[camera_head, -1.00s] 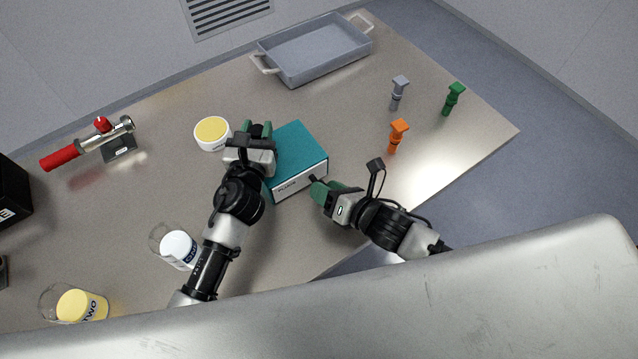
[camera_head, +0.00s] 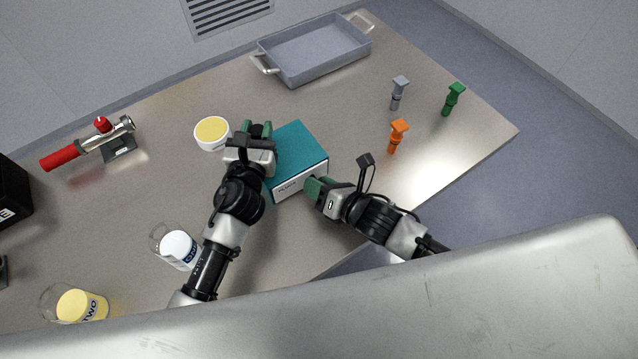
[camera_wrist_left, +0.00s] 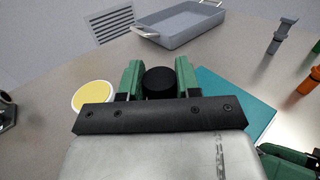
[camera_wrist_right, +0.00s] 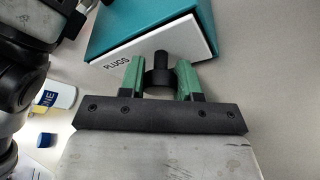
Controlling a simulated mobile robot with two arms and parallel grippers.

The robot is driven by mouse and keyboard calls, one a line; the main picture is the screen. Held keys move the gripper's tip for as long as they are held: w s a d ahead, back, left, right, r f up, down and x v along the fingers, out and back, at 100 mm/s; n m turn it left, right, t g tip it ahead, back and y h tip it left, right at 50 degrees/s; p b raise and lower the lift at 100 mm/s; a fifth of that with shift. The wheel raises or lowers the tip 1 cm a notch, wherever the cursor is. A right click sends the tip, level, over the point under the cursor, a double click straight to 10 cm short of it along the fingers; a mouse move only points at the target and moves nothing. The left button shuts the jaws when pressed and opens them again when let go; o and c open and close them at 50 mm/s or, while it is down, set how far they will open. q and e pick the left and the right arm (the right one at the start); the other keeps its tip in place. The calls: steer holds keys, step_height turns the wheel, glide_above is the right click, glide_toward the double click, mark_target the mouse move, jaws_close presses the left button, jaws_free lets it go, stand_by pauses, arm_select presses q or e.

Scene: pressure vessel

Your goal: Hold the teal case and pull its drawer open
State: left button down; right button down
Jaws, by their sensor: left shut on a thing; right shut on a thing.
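The teal case (camera_head: 298,148) sits on the table, and its white drawer front marked PLUGS (camera_head: 290,189) faces the near side. The drawer front also shows in the right wrist view (camera_wrist_right: 130,52), flush with the case as far as I can see. My right gripper (camera_head: 314,187) is shut on the drawer's black knob (camera_wrist_right: 160,68). My left gripper (camera_head: 259,132) is at the case's left side, shut on a round black knob (camera_wrist_left: 159,82) there. The left fingers hide where that knob meets the case.
A yellow-topped white tub (camera_head: 212,132) stands close left of my left gripper. A grey tray (camera_head: 315,53) is behind. Grey (camera_head: 398,93), orange (camera_head: 397,136) and green (camera_head: 453,99) plugs stand right. A white-filled beaker (camera_head: 178,249) stands near my left arm.

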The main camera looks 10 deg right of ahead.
steer(key=s+d, duration=0.1)
steer(key=s, duration=0.1)
steer(key=s+d, duration=0.1)
steer(key=s, duration=0.2)
steer(key=s+d, duration=0.1)
steer(key=s, duration=0.2)
steer(key=c, duration=1.1)
jaws_free()
steer(key=shift+o, duration=0.2)
steer(key=v, duration=1.2)
